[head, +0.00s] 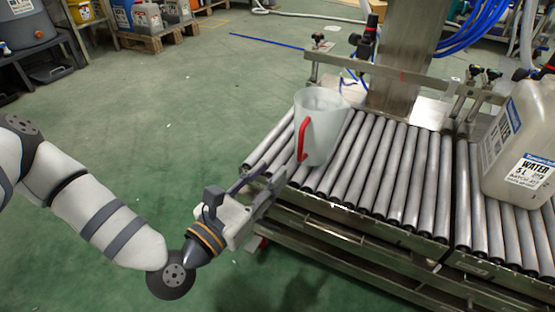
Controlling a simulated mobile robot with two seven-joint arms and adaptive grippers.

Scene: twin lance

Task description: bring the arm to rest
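My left arm comes in from the left. Its gripper (275,174) is at the left edge of the roller conveyor (390,185), with its two fingers apart and nothing visible between them. A translucent white jug (322,120) with a red handle (303,140) stands upright on the rollers, just right of and beyond the fingertips. A small gap shows between jug and fingers. My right gripper is not in view.
A white water canister (522,150) stands on the rollers at the right. A metal column (405,60) with rails, valves and blue hoses rises behind the conveyor. Green floor (190,110) is open to the left. Canisters on a pallet (165,38) stand at the back left.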

